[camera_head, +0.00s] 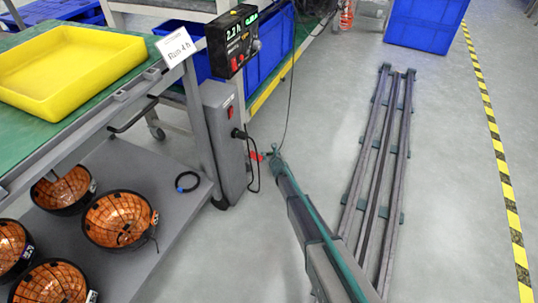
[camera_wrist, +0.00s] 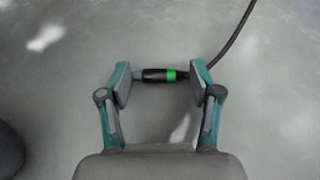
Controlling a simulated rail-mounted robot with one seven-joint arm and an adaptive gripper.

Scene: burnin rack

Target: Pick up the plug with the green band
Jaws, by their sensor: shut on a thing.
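The plug with the green band (camera_wrist: 158,75) lies crosswise between the two fingers of my gripper (camera_wrist: 160,79) in the wrist view. Its body is black, with a bright green band right of its middle and a grey end at the left finger. A dark cable (camera_wrist: 235,35) runs from its right end up and out of the picture. My gripper is shut on the plug, one pad at each end. In the head view my gripper (camera_head: 268,156) is small, beside the grey post of the rack; the green band cannot be made out there.
The grey post (camera_head: 222,145) carries a black plug (camera_head: 239,134) with a looping cable. A display box (camera_head: 233,40) sits above it. A yellow tray (camera_head: 70,65) stands on the bench; orange-lined bowls (camera_head: 120,218) fill the lower shelf. Long rails (camera_head: 375,165) lie on the floor at right.

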